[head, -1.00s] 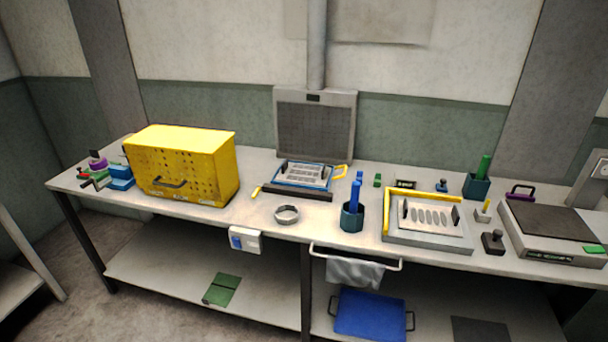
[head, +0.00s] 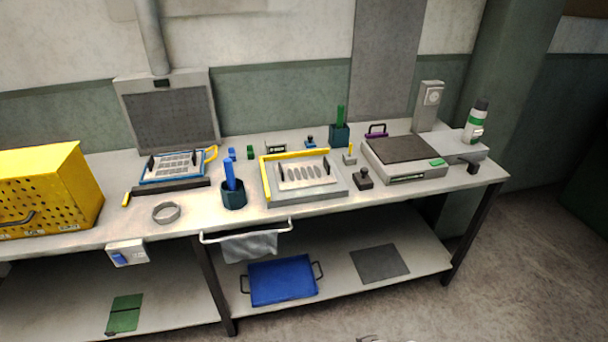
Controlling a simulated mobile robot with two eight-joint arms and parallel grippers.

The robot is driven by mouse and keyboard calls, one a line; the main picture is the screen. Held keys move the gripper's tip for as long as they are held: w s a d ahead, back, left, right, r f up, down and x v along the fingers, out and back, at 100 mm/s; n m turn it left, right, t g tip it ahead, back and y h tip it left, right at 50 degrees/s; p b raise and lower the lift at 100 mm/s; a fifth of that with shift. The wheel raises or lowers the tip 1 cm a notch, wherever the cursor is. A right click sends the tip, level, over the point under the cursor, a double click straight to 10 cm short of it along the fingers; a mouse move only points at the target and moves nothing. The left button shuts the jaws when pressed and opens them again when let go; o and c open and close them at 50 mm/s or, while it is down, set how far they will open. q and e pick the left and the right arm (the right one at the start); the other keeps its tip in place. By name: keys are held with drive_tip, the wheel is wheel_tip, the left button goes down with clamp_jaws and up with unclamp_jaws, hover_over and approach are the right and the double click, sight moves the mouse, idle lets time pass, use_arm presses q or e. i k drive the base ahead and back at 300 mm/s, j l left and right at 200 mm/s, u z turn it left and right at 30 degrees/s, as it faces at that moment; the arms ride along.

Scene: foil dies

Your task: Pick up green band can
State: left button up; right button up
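The green band can (head: 476,122) is a white can with a green band and a dark top. It stands upright at the far right end of the workbench, on a low light-grey platform (head: 447,144) beside the scale-like device. Nothing touches it from the sides. Neither of my grippers can be made out in the head view; only a small pale sliver shows at the bottom edge, too little to identify.
A grey device with a dark plate (head: 404,150) is left of the can, with a grey upright post (head: 427,106) behind. A yellow perforated box (head: 48,190) is at the left. The floor right of the bench is clear.

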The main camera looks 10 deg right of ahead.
sight(474, 129)
drive_tip(key=z, duration=1.55)
drive_tip(key=i+u, duration=0.2)
drive_tip(key=u, duration=0.15)
drive_tip(key=i+l+u, duration=0.2)
drive_tip(key=u, duration=0.15)
drive_tip(key=i+l+u, duration=0.15)
drive_tip(key=u, duration=0.2)
drive_tip(key=i+l+u, duration=0.1)
drive_tip(key=i+l, duration=0.15)
drive_tip(key=i+l+u, duration=0.1)
drive_tip(key=l, duration=0.3)
drive_tip(key=i+l+u, duration=0.1)
drive_tip(key=i+l, duration=0.25)
